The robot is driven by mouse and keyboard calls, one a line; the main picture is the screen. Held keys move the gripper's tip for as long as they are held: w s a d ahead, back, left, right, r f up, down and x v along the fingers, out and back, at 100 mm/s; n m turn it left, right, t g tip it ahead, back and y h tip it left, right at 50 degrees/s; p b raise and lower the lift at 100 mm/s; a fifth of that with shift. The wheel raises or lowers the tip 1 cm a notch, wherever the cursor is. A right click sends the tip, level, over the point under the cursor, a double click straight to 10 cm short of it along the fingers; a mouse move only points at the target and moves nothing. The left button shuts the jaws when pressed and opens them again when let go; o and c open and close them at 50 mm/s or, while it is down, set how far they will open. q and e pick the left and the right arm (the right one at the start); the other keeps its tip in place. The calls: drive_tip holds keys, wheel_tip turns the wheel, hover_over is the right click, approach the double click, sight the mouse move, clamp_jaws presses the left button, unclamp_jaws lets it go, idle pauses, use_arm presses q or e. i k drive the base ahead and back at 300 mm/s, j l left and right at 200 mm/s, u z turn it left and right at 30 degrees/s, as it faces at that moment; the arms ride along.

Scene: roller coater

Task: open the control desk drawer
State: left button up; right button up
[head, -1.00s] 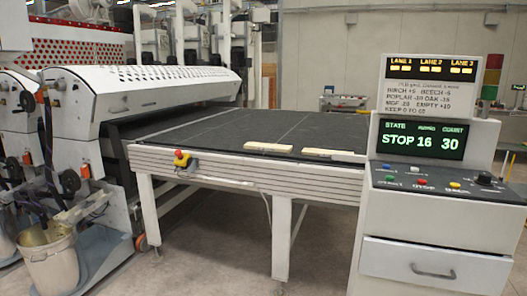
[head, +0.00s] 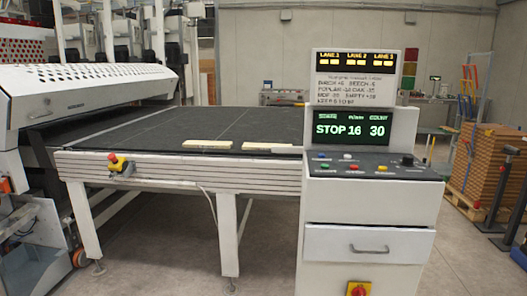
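The control desk (head: 330,205) is a light grey cabinet at the right of the middle in the head view. Its white drawer (head: 325,244) sits below the sloped button panel and looks closed, its front close to the cabinet face. A dark bar handle (head: 369,249) is fixed across the middle of the drawer front. A lit screen above the panel (head: 347,130) reads STOP 16 30. Neither of my grippers is in view.
A dark conveyor table (head: 150,127) with pale boards (head: 208,145) stands left of the desk. A red and yellow switch (head: 358,289) is below the drawer. Stacked brown boards (head: 492,172) on a pallet stand at the right. Concrete floor (head: 460,262) is open right of the desk.

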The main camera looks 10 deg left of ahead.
sight(325, 242)
drive_tip(key=i+l, duration=0.2)
drive_tip(key=i, duration=0.3)
drive_tip(key=i+l, duration=0.25)
drive_tip(key=i, duration=0.3)
drive_tip(key=z, duration=0.05)
